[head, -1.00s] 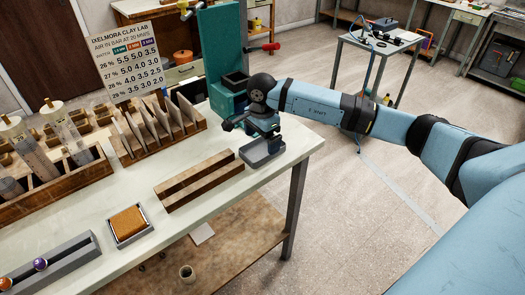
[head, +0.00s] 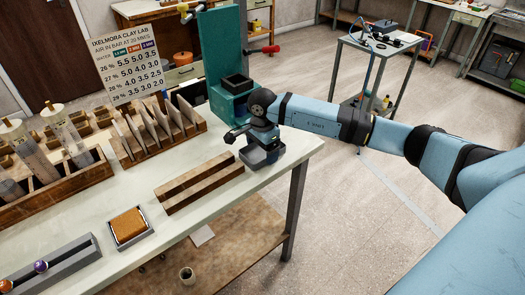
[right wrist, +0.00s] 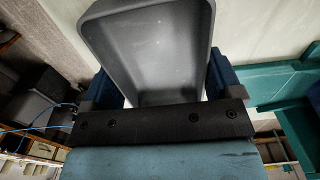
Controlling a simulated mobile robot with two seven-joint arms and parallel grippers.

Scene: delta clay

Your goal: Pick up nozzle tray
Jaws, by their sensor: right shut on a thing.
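The nozzle tray, a small grey open tray (head: 262,157), is at the right end of the white bench, beneath my right gripper (head: 258,143). In the right wrist view the tray (right wrist: 150,50) fills the space between the two dark blue fingers, and its inside looks empty. My right gripper (right wrist: 160,92) is shut on the tray. In the head view the gripper hides the tray's upper side, and I cannot tell whether its underside touches the bench. My left gripper is not in view.
A teal press (head: 228,98) stands just behind the tray. Two wooden bars (head: 200,182) lie to its left, with a wooden rack of plates (head: 155,135) beyond. An orange sponge in a dish (head: 130,226) is nearer. The bench edge is close on the right.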

